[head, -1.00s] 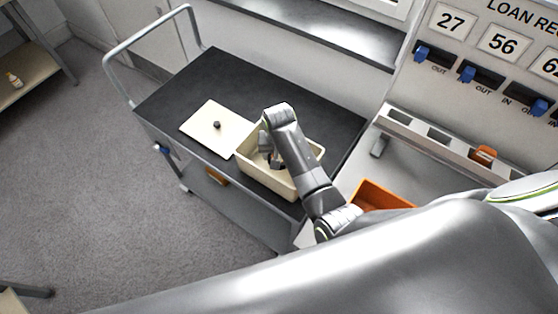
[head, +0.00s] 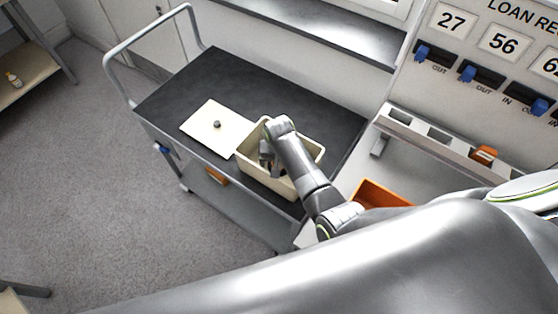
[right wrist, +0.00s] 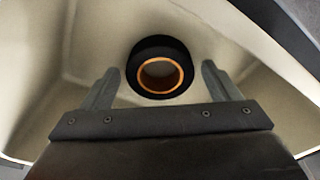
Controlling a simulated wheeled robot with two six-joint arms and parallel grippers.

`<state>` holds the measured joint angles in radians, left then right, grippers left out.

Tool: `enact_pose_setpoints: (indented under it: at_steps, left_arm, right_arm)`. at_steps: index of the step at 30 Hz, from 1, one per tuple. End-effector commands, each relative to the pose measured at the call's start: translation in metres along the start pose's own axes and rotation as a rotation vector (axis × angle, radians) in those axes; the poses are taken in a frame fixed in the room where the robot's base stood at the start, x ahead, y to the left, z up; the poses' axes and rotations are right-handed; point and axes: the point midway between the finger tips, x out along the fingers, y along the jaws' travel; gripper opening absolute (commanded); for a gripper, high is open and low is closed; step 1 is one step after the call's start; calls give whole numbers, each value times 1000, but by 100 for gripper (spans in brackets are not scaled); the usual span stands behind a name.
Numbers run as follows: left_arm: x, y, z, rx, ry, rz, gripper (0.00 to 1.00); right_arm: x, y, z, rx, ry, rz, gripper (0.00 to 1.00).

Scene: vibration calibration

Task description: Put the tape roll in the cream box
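The cream box (head: 258,178) stands open on the dark cart top in the head view. My right gripper (head: 269,162) reaches down into it. In the right wrist view the tape roll (right wrist: 160,68), black with an orange core, is inside the cream box (right wrist: 225,50). My right gripper (right wrist: 159,82) is open there, with one finger on each side of the roll and a gap to both. The roll cannot be made out in the head view. My left gripper is not in view.
An orange bin (head: 378,194) stands to the right on a grey bench. The back right of the cart top is bare.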

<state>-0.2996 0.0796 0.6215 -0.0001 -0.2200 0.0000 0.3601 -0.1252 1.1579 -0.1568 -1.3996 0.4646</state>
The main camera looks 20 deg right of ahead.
Motion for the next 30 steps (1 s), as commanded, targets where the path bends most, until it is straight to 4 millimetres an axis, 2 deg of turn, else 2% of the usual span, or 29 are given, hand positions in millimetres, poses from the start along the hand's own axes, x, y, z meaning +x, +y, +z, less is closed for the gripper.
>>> enact_pose_setpoints:
  at_steps: [8, 14, 30]
  left_arm:
    - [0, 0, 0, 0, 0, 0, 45]
    - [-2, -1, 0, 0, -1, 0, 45]
    - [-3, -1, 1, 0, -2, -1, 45]
  right_arm:
    - [-1, 0, 0, 0, 0, 0, 85]
    - [-13, -1, -1, 0, 2, -1, 85]
    - [-102, -1, -1, 0, 2, -2, 85]
